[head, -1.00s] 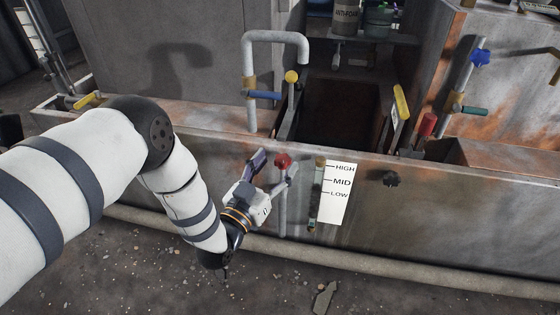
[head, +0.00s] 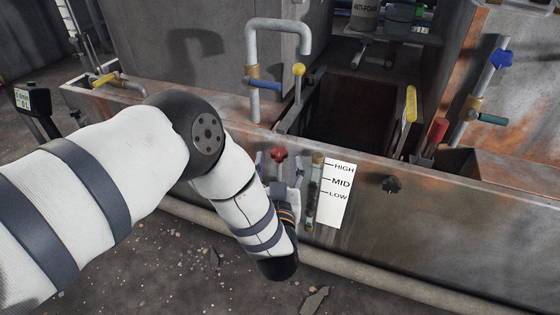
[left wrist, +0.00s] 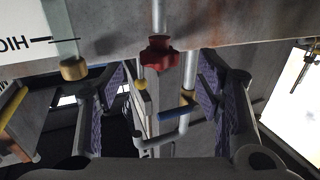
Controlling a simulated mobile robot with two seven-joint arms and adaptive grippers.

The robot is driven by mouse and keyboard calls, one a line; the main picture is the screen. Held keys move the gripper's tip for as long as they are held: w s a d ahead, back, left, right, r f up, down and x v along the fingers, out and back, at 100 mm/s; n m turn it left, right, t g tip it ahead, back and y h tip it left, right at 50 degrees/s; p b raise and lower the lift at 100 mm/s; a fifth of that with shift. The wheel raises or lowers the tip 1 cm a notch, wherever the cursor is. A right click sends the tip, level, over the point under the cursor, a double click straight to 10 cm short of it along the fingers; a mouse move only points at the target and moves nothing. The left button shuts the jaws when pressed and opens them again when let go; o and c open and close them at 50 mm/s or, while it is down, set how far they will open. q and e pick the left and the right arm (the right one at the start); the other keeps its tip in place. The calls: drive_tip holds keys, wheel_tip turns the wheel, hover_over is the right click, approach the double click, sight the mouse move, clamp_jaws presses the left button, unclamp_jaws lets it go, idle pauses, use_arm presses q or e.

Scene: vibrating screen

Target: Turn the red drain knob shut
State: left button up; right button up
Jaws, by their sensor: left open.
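The red drain knob (head: 278,153) is on a pipe at the front wall of the tank, left of the level gauge. It also shows in the left wrist view (left wrist: 160,53), near the top centre. My left gripper (head: 278,168) is open and empty, with its fingers to either side of the knob in the head view. In the left wrist view the purple-padded fingers (left wrist: 160,88) stand wide apart with the knob between their lines. I cannot tell how deep the knob sits between them. My forearm hides the lower pipe. My right gripper is not in view.
The gauge tube (head: 314,190) and the HIGH/MID/LOW plate (head: 339,194) stand close to the right of my gripper. A yellow ball-topped lever (head: 299,70) and blue-handled pipe (head: 264,85) rise behind. A horizontal pipe (head: 375,277) runs low along the wall.

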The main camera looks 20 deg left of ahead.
sight(279, 159)
use_arm(q)
drive_tip(key=x, duration=0.2)
drive_tip(key=shift+w+a+f+b, duration=0.15)
drive_tip(key=shift+w+a+b, duration=0.05)
drive_tip(key=shift+w+b, duration=0.2)
drive_tip(key=shift+w+a+r, duration=0.1)
drive_tip(key=shift+w+r, duration=0.1)
drive_tip(key=shift+w, duration=0.15)
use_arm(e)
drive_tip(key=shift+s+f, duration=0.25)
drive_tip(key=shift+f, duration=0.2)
